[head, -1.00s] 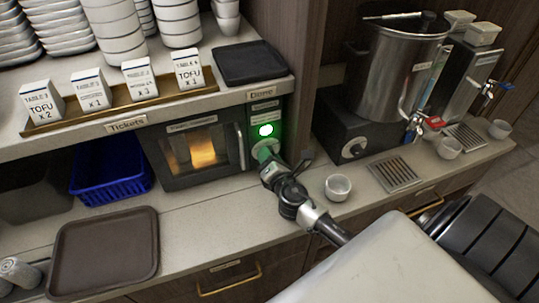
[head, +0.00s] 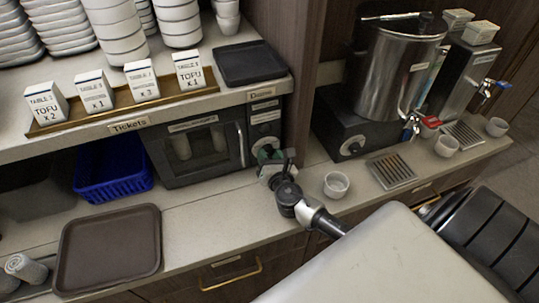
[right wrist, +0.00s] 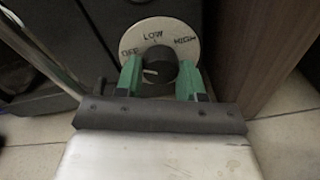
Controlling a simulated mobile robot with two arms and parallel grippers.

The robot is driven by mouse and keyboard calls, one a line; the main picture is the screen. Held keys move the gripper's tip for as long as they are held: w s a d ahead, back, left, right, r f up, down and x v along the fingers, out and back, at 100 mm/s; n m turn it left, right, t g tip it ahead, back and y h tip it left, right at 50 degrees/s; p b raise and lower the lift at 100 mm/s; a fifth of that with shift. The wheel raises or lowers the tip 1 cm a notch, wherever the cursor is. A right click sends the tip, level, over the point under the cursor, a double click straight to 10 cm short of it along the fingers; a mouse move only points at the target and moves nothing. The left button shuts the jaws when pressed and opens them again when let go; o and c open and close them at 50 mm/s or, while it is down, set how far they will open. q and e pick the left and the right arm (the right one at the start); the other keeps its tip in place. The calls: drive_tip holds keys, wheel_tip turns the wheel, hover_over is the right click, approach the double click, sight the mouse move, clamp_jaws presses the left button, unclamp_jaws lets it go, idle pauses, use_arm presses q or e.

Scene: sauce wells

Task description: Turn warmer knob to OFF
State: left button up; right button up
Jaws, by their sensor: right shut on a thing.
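The warmer (head: 205,150) is a dark box with a glass door, under the shelf in the head view. Its window is dark, and no green light shows on its panel. In the right wrist view the black warmer knob (right wrist: 161,68) sits on a pale dial (right wrist: 160,27) marked OFF, LOW and HIGH. The knob's white mark points left, toward the OFF side. My right gripper (head: 268,160) has its green fingers, seen in the right wrist view (right wrist: 161,80), shut on either side of the knob. My left gripper is not in view.
A white cup (head: 337,184) stands on the counter just right of my right gripper. A drip grate (head: 391,171) and a steel urn (head: 393,75) are further right. A blue bin (head: 113,172) and a brown tray (head: 109,249) are at left.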

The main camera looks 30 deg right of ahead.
drive_tip(key=shift+d+r, duration=0.1)
drive_tip(key=shift+r, duration=0.1)
drive_tip(key=o, duration=0.9)
drive_tip(key=shift+w+f, duration=0.1)
drive_tip(key=shift+f, duration=0.05)
drive_tip(key=b+v, duration=0.2)
drive_tip(key=v, duration=0.8)
drive_tip(key=shift+f, duration=0.1)
drive_tip(key=shift+s, duration=0.45)
